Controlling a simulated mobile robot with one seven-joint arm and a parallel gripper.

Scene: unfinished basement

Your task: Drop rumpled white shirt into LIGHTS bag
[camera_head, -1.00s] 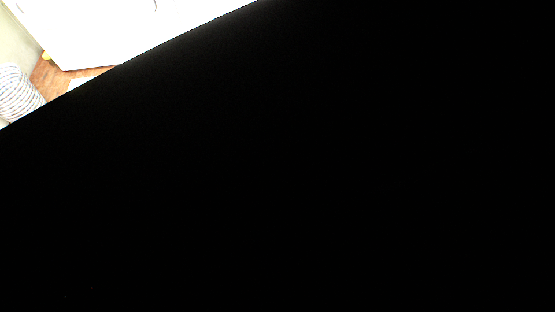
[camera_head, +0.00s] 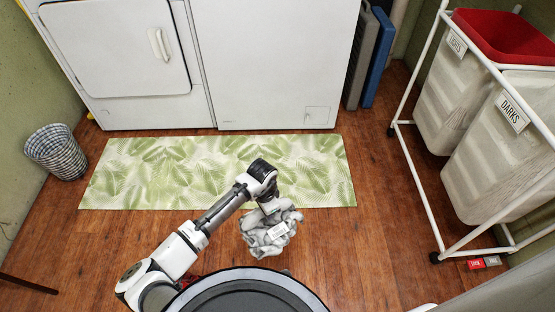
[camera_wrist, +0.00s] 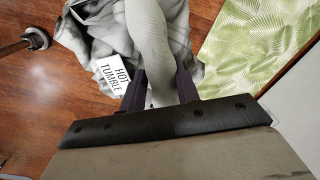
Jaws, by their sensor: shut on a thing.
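My gripper (camera_head: 271,208) is shut on a rumpled greyish-white shirt (camera_head: 266,238), which hangs bunched below it near the mat's front edge. In the wrist view the two dark fingers (camera_wrist: 160,92) pinch a fold of the shirt (camera_wrist: 150,35); a white tag on it reads HOT TUMBLE. I cannot tell how high the shirt is above the floor. The LIGHTS bag (camera_head: 442,105), off-white with a LIGHTS label, hangs in a white frame at the upper right, well away from my gripper.
The DARKS bag (camera_head: 500,150) hangs in the same frame, nearer to me. Something red (camera_head: 507,35) lies across the frame's top. White appliances (camera_head: 280,65) line the back.

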